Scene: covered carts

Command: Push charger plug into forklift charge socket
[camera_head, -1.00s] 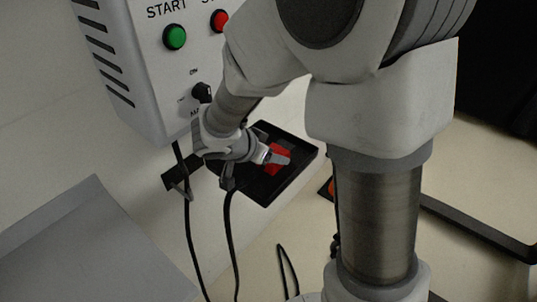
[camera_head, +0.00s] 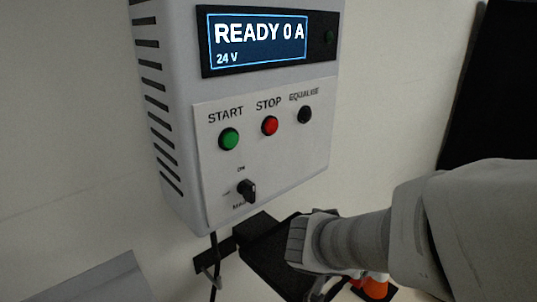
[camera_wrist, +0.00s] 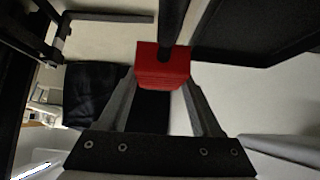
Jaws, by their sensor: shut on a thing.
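The red charger plug (camera_wrist: 163,66) is between the fingers of my gripper (camera_wrist: 160,84) in the wrist view. The gripper is shut on it, and a thick black cable runs from the plug toward the top of that view. In the head view my forearm and wrist come in from the right, low in front of the black shelf (camera_head: 262,262). The fingertips and most of the plug are hidden there. I cannot make out the forklift charge socket in either view.
The grey charger box (camera_head: 180,120) hangs on the wall, its display (camera_head: 260,45) reading READY 0 A, 24 V. It has a green START button (camera_head: 228,139), a red STOP button (camera_head: 269,126) and a rotary switch (camera_head: 247,190). An orange object (camera_head: 376,288) shows below my arm.

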